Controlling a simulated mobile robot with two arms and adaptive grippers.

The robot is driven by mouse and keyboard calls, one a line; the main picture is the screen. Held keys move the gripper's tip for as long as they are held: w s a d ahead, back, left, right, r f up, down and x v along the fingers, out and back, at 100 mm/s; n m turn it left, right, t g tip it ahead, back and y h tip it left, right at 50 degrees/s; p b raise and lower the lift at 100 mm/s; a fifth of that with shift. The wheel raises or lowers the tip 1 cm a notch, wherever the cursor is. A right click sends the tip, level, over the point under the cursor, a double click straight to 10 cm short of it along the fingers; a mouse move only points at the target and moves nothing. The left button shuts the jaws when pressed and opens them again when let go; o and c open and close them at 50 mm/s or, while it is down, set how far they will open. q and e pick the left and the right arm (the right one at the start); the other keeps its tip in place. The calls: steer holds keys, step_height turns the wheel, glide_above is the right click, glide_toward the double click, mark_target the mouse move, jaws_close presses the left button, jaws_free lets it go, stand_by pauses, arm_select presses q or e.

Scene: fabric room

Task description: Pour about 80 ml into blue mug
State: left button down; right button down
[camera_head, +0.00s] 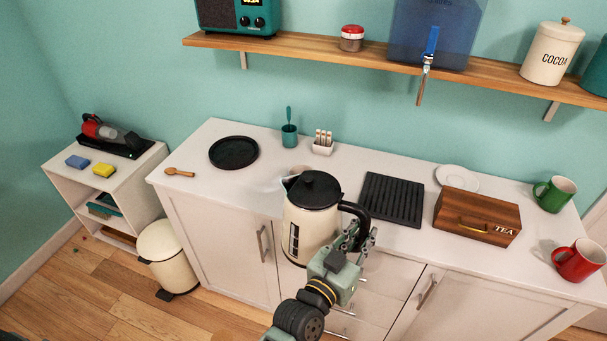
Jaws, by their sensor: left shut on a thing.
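A cream kettle (309,222) with a black lid and black handle appears close to upright, in front of the cabinet doors in the picture. My left gripper (357,236) is shut on the kettle's handle at its right side. The kettle's spout points to the left and back. A pale object (298,171) shows partly behind the kettle's lid, and I cannot tell what it is. I see no blue mug; the kettle hides part of the counter. A green mug (553,194) and a red mug (579,261) stand at the counter's right end. My right gripper is not in view.
A shelf (300,48) hangs above.

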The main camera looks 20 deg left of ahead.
arm_select(q)
steer(key=w+d+r+m+g+h, duration=0.1)
steer(key=w+d+m+h, duration=0.1)
steer(key=w+d, duration=0.6)
steer(key=shift+w+h, duration=0.3)
steer(key=shift+w, duration=1.15)
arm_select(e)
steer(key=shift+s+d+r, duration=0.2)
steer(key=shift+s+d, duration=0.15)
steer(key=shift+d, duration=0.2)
